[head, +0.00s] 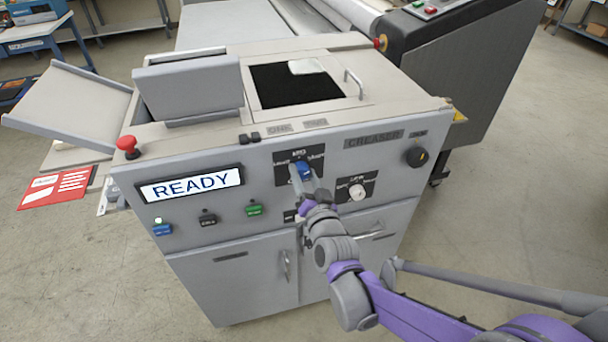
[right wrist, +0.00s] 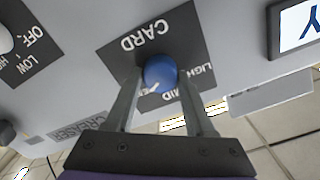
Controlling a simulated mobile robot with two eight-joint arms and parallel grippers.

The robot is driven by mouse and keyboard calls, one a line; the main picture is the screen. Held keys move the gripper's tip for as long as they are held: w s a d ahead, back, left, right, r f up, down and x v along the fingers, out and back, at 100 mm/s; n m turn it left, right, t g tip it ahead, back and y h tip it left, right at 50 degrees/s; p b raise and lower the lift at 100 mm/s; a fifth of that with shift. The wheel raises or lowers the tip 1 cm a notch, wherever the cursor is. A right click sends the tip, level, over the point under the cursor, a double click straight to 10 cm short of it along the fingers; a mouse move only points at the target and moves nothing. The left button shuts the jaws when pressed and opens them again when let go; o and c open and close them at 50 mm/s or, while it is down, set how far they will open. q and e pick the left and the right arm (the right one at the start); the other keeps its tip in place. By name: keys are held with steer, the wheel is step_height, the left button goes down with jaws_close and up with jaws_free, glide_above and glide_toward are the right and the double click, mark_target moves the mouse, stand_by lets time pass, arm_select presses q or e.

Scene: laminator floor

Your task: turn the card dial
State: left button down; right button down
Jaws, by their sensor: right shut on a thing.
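The card dial is a round blue knob (head: 304,169) on a black label plate on the front of the grey creaser machine (head: 250,274). In the right wrist view, the dial (right wrist: 161,72) shows a pale pointer mark at its lower left. The plate there reads CARD, with LIGHT and MID printed upside down and a third word mostly hidden. My right gripper (head: 303,178) has one finger on each side of the dial and is shut on it; its fingers also show in the right wrist view (right wrist: 160,88). My left gripper is not in view.
A white dial (head: 357,192) and a black knob (head: 416,157) sit to the right on the same panel. A screen reading READY (head: 190,185), several buttons and a red stop button (head: 127,146) are left. Cabinet doors with handles are below.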

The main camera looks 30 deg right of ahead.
stand_by(0.4)
steer(key=shift+c, duration=1.4)
jaws_free()
steer(key=shift+s, duration=0.1)
steer(key=v, duration=1)
steer(key=shift+s+p, duration=0.3)
steer(key=shift+s, duration=0.05)
steer(key=a+f+n+g+y, duration=0.5)
steer(key=a+f, duration=0.1)
steer(key=a, duration=0.1)
steer(key=s+a+f+n+g, duration=0.1)
steer(key=s+f+n+g, duration=0.2)
steer(key=s, duration=0.6)
steer(key=shift+s+f+n+g+h, duration=0.35)
steer(key=shift+f+g, duration=0.8)
steer(key=shift+g, duration=0.75)
